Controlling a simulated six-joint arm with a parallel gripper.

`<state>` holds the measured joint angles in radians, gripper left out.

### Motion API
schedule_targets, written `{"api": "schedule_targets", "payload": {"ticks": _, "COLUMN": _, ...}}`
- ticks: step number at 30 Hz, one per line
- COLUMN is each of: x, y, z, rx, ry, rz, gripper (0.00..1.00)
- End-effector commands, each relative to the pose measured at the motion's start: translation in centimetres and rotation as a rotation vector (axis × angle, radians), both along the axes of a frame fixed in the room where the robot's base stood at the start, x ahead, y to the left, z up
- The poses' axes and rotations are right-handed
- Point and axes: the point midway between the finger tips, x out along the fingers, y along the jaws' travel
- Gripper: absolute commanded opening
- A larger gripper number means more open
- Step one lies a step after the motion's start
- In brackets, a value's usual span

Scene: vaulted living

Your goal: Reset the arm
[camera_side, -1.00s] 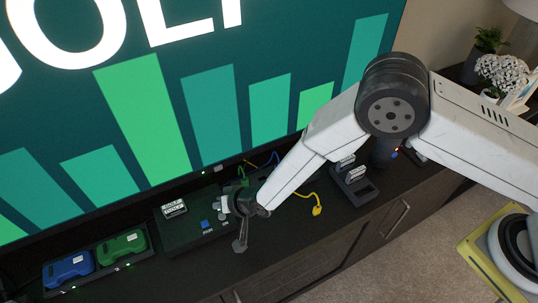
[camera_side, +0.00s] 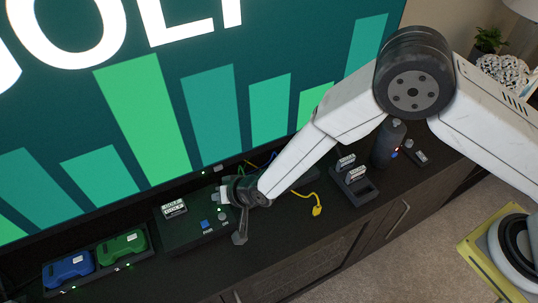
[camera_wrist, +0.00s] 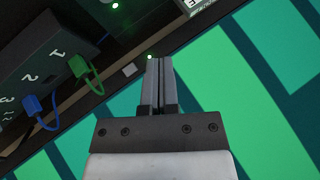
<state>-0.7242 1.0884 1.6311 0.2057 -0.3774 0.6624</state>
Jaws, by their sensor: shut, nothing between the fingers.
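My gripper (camera_side: 222,195) is in the side view above the right part of a black box on the dark cabinet, near the big screen. In the wrist view my gripper (camera_wrist: 160,62) shows its two grey fingers side by side, shut, with nothing between them. Behind the fingers are the screen and the cabinet's edge. The wrist and forearm hide part of the cabinet top in the side view.
The black box (camera_side: 180,236) bears a small labelled block. A tray with a blue case (camera_side: 68,268) and a green case (camera_side: 122,247) lies left. A yellow cable (camera_side: 316,203), a dock (camera_side: 354,188) and a dark cylinder (camera_side: 388,145) stand right. The screen (camera_side: 215,115) rises behind.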

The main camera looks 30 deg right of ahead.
Motion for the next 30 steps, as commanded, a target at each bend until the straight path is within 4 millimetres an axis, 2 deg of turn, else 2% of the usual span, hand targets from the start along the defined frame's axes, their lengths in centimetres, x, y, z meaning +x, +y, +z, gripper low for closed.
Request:
{"api": "schedule_targets", "payload": {"ticks": 5, "x": 0.8, "y": -2.1, "z": 1.6, "rx": -0.032, "ry": 0.007, "rz": -0.004, "gripper": 0.0}}
{"api": "schedule_targets", "payload": {"ticks": 8, "x": 1.3, "y": -4.2, "z": 3.0, "rx": -0.067, "ry": 0.017, "rz": -0.005, "gripper": 0.0}}
{"api": "schedule_targets", "payload": {"ticks": 16, "x": 1.5, "y": -12.2, "z": 7.6, "rx": -0.188, "ry": 0.065, "rz": -0.002, "gripper": 0.0}}
{"api": "schedule_targets", "payload": {"ticks": 23, "x": -0.2, "y": -19.3, "z": 11.1, "rx": -0.284, "ry": 0.121, "rz": 0.009, "gripper": 0.0}}
{"api": "schedule_targets", "payload": {"ticks": 30, "x": -3.7, "y": -26.2, "z": 14.1, "rx": -0.374, "ry": 0.19, "rz": 0.026, "gripper": 0.0}}
